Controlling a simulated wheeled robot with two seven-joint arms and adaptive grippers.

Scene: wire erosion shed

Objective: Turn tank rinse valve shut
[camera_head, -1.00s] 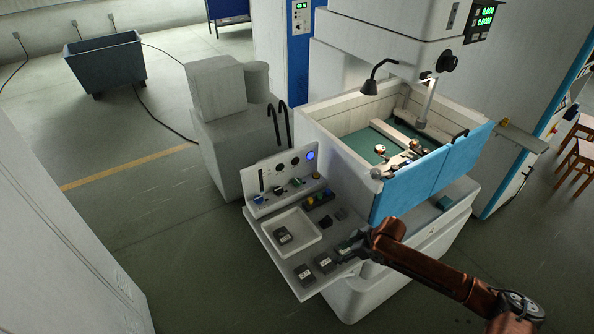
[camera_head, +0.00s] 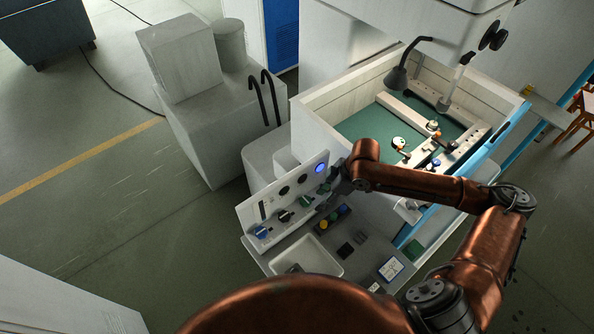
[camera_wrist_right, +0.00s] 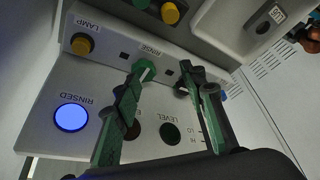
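The rinse valve is a green knob (camera_wrist_right: 147,71) under the label RINSE on the sloped control panel (camera_wrist_right: 45,135). In the head view a green knob (camera_head: 305,201) shows on the same panel, in a row with other knobs. My right gripper (camera_wrist_right: 163,76) is open, its two green-padded fingers apart. The knob lies between the fingertips, close against the left-hand one; whether they touch I cannot tell. In the head view my right gripper (camera_head: 338,180) is at the panel's right end. The blue RINSED lamp (camera_wrist_right: 71,117) is lit. My left gripper is out of view.
A white tray (camera_head: 330,262) lies on the shelf in front. The open tank (camera_head: 345,95) with its gooseneck lamp (camera_head: 397,77) stands behind my right arm.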

